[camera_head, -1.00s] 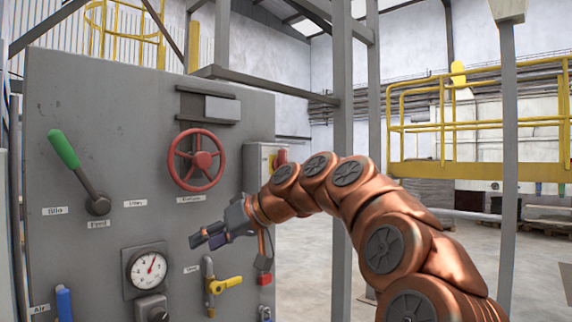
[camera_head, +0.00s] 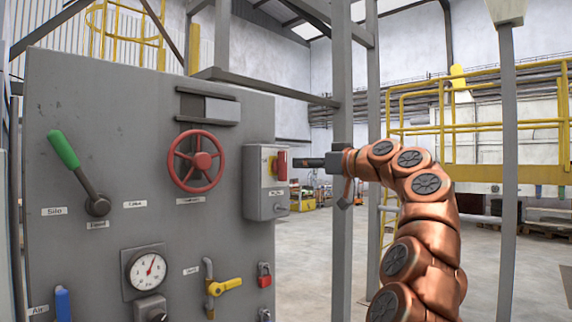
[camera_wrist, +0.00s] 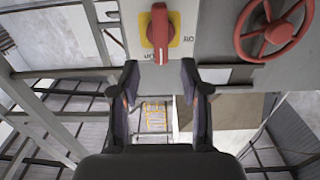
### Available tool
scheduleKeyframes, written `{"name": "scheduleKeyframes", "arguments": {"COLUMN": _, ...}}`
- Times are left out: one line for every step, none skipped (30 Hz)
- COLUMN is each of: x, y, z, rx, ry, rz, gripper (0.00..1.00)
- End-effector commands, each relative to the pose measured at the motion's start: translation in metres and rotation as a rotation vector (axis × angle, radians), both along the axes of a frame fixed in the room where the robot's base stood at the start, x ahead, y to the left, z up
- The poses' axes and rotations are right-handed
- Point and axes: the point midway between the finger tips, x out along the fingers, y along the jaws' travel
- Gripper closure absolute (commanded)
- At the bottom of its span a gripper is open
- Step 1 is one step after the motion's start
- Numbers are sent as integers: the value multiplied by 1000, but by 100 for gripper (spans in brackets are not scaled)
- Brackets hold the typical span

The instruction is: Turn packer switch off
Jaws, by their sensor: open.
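The packer switch is a red rotary handle (camera_head: 281,166) on a yellow plate, on the front of a grey box (camera_head: 258,200) at the panel's right edge. In the wrist view the red handle (camera_wrist: 159,32) stands beyond the fingertips, in line with the gap between them. My gripper (camera_wrist: 159,75) is open and empty. In the head view my gripper (camera_head: 308,163) is just right of the handle, pointing left at it.
A red handwheel (camera_head: 196,160), a green-handled lever (camera_head: 78,170), a gauge (camera_head: 147,269) and a yellow valve handle (camera_head: 226,285) are on the grey panel. A red padlock (camera_head: 264,275) hangs below the box. A grey post (camera_head: 342,240) stands close by my wrist.

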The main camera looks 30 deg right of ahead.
Motion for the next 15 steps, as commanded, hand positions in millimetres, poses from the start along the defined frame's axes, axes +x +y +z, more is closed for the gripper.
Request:
{"name": "scheduleKeyframes", "arguments": {"x": 4, "y": 1, "z": 1, "rx": 1, "ry": 2, "rz": 1, "gripper": 54}}
{"name": "scheduleKeyframes", "arguments": {"x": 7, "y": 2, "z": 1, "rx": 1, "ry": 2, "rz": 1, "gripper": 54}}
{"name": "scheduleKeyframes", "arguments": {"x": 11, "y": 3, "z": 1, "rx": 1, "ry": 2, "rz": 1, "gripper": 54}}
{"name": "scheduleKeyframes", "arguments": {"x": 15, "y": 4, "z": 1, "rx": 1, "ry": 2, "rz": 1, "gripper": 54}}
{"name": "scheduleKeyframes", "arguments": {"x": 18, "y": 4, "z": 1, "rx": 1, "ry": 2, "rz": 1, "gripper": 54}}
{"name": "scheduleKeyframes", "arguments": {"x": 24, "y": 6, "z": 1, "rx": 1, "ry": 3, "rz": 1, "gripper": 54}}
{"name": "scheduleKeyframes", "arguments": {"x": 28, "y": 7, "z": 1, "rx": 1, "ry": 4, "rz": 1, "gripper": 54}}
{"name": "scheduleKeyframes", "arguments": {"x": 33, "y": 8, "z": 1, "rx": 1, "ry": 5, "rz": 1, "gripper": 54}}
{"name": "scheduleKeyframes", "arguments": {"x": 39, "y": 9, "z": 1, "rx": 1, "ry": 5, "rz": 2, "gripper": 54}}
{"name": "scheduleKeyframes", "arguments": {"x": 43, "y": 10, "z": 1, "rx": 1, "ry": 5, "rz": 2, "gripper": 54}}
{"name": "scheduleKeyframes", "arguments": {"x": 47, "y": 11, "z": 1, "rx": 1, "ry": 5, "rz": 3, "gripper": 54}}
{"name": "scheduleKeyframes", "arguments": {"x": 52, "y": 13, "z": 1, "rx": 1, "ry": 4, "rz": 3, "gripper": 54}}
{"name": "scheduleKeyframes", "arguments": {"x": 56, "y": 13, "z": 2, "rx": 1, "ry": 4, "rz": 2, "gripper": 54}}
{"name": "scheduleKeyframes", "arguments": {"x": 59, "y": 14, "z": 2, "rx": 0, "ry": 3, "rz": 2, "gripper": 54}}
{"name": "scheduleKeyframes", "arguments": {"x": 64, "y": 15, "z": 2, "rx": 0, "ry": 3, "rz": 1, "gripper": 54}}
